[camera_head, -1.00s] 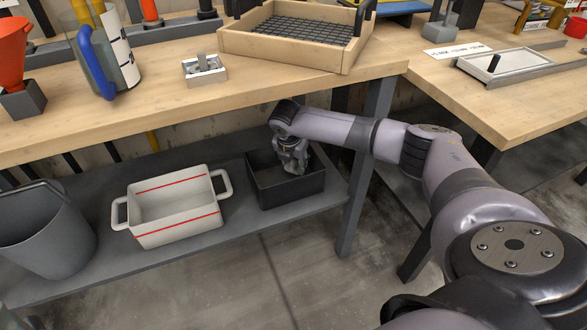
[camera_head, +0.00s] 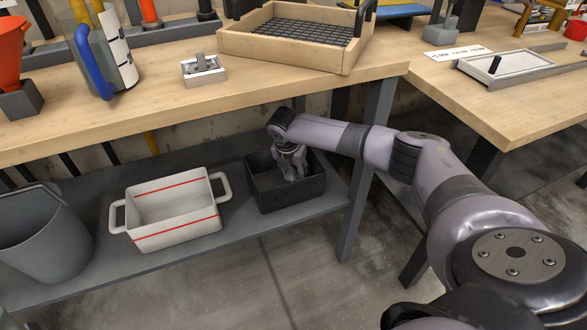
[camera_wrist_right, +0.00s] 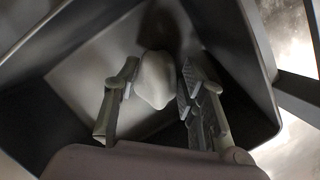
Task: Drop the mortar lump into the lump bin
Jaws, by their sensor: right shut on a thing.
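The mortar lump (camera_wrist_right: 154,80) is pale grey and rounded, and shows between my right fingers in the right wrist view. My right gripper (camera_wrist_right: 155,82) is shut on it, with one ridged finger on each side. In the head view my right gripper (camera_head: 291,172) points down into a dark open bin (camera_head: 287,199) on the lower shelf, and the lump cannot be made out there. The bin's dark walls (camera_wrist_right: 248,45) and paler floor show around the lump in the wrist view. My left gripper is not in view.
A white tub with red stripes (camera_head: 176,232) stands left of the dark bin, and a grey bucket (camera_head: 42,235) stands farther left. The workbench top (camera_head: 150,105) overhangs the shelf. A table leg (camera_head: 364,175) stands just right of the bin.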

